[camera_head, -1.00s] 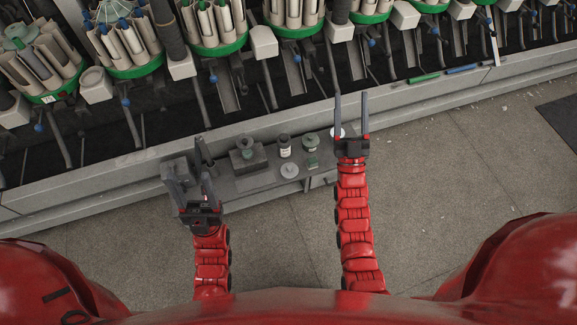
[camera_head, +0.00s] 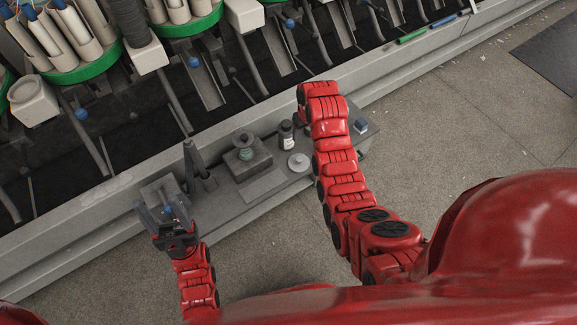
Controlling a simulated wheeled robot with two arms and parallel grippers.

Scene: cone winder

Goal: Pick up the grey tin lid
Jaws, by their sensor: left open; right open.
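A round grey lid-like disc with a small raised centre (camera_head: 299,161) lies flat on the narrow grey bench, just left of my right arm. I take it for the grey tin lid. My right arm reaches over the bench and bends down at its far end; its gripper is hidden behind the arm links. My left gripper (camera_head: 160,211) is open and empty at the bench's left end, well left of the disc, near a grey block.
The winder machine stands behind. Floor in front is open.

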